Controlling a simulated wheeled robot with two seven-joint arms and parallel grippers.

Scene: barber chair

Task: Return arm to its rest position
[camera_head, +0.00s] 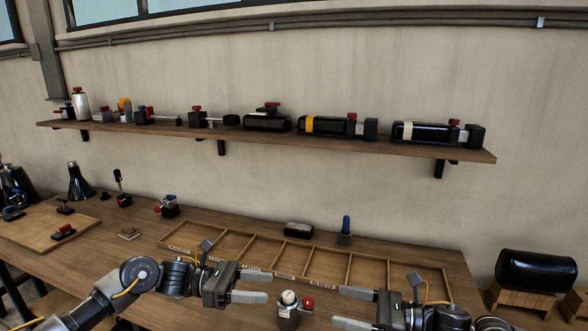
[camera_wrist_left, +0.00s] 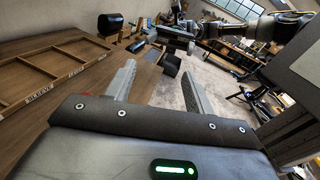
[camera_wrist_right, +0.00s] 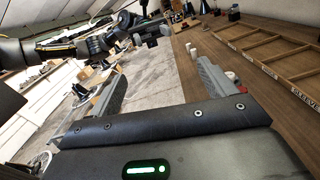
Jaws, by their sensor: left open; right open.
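My left gripper (camera_head: 262,284) comes in from the left at the bottom of the head view, over the front of the workbench. It is open with nothing between its fingers; its parted fingers also show in the left wrist view (camera_wrist_left: 160,88). My right gripper (camera_head: 345,307) faces it from the right, also open and empty, with its fingers spread in the right wrist view (camera_wrist_right: 162,88). The two grippers point toward each other with a gap between them. A small metallic item with a white ball and a red knob (camera_head: 289,312) shows in that gap; whether it touches either is unclear.
A wooden divided tray (camera_head: 235,244) lies on the workbench (camera_head: 200,222) behind the grippers. A wall shelf (camera_head: 270,134) holds several canisters. A black cylinder (camera_head: 537,271) rests on a wooden stand at right.

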